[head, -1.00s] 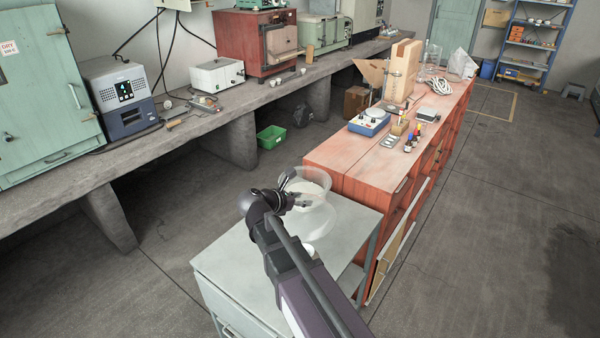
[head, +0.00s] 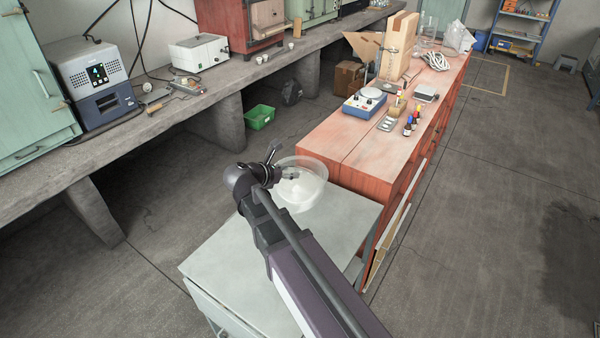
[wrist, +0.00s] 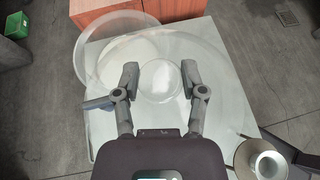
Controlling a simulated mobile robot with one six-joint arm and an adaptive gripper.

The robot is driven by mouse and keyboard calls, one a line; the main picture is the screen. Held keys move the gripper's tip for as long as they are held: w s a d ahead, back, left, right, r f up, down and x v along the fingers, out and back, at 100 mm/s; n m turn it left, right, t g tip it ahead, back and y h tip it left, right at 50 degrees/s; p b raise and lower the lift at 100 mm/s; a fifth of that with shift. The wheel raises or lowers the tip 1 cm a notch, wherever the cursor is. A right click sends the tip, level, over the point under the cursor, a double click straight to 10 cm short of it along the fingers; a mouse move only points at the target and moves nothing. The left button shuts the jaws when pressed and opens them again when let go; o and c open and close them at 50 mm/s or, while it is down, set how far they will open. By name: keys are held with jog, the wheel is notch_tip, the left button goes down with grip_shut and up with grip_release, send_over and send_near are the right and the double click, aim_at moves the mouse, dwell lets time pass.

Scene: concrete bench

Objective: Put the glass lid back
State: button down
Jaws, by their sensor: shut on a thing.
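The glass lid (wrist: 218,82) is a wide, clear disc below my gripper (wrist: 160,78) in the wrist view. My gripper's fingers are shut on it near its middle. A clear glass bowl (wrist: 88,52) lies beyond and to the left, and the lid's outline overlaps it there. In the head view, the bowl (head: 312,186) is at the far end of the grey table, with something pale in it. My gripper (head: 281,166) is at its left side. The lid is hard to separate from the bowl there, and I cannot tell the gap between them.
The grey table (head: 225,262) has bare room at front left. A white cup (wrist: 269,166) shows at lower right in the wrist view. The red cabinet (head: 345,150) adjoins the table's far end and carries a blue device (head: 365,107). A green bin (head: 260,117) is on the floor.

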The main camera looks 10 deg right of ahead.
jog(key=w+d+f+b, duration=0.1)
jog(key=w+d, duration=0.4)
jog(key=w, duration=0.7)
jog(key=shift+w, duration=0.25)
jog(key=shift+f, duration=0.1)
jog(key=shift+w+d+f+b, duration=0.25)
jog(key=shift+w+f+b, duration=0.35)
jog(key=shift+f+b, duration=0.4)
jog(key=shift+w+d+f+b, duration=0.25)
jog(key=shift+w+f+b, duration=0.35)
jog(key=shift+f+b, duration=0.35)
jog(key=shift+f+b, duration=0.55)
jog(key=shift+b, duration=0.1)
jog(key=shift+c, duration=0.8)
grip_release()
